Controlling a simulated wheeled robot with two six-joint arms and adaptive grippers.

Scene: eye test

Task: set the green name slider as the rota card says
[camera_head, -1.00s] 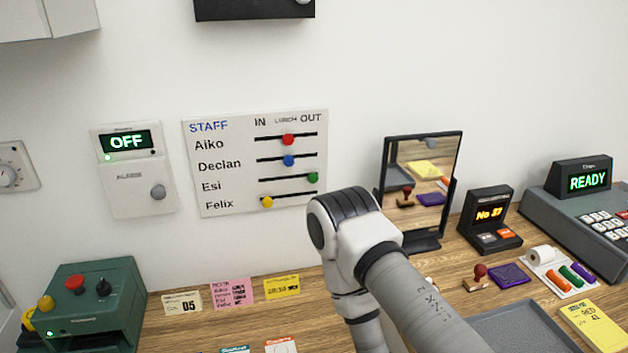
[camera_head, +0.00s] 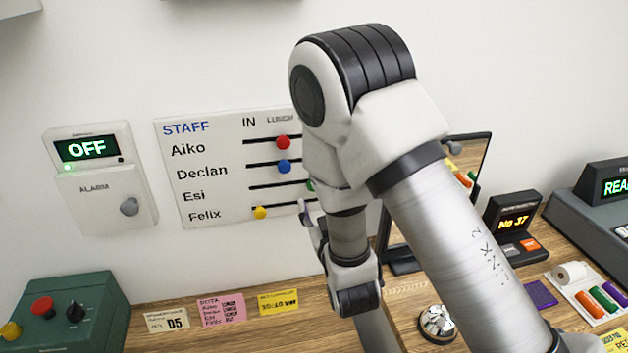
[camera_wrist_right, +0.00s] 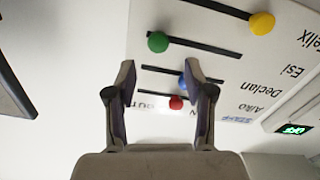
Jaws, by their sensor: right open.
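The staff board (camera_head: 190,205) hangs on the wall with a slider row per name. The green knob (camera_head: 311,185) in the Esi row is mostly hidden behind my right arm; the right wrist view shows it whole (camera_wrist_right: 157,42), at the OUT end of its slot. The pink rota card (camera_head: 222,312) lies on the desk; its marks are too small to read. My right gripper (camera_wrist_right: 160,80) is open in front of the board, its fingers apart and not around the green knob, which shows beyond the fingertips. My left gripper is out of view.
On the board are red (camera_head: 283,142), blue (camera_head: 284,166) and yellow (camera_head: 260,212) knobs. The alarm box (camera_head: 95,190) reads OFF to the left. A mirror (camera_head: 477,165) stands behind my right arm, and a bell (camera_head: 437,322) is on the desk.

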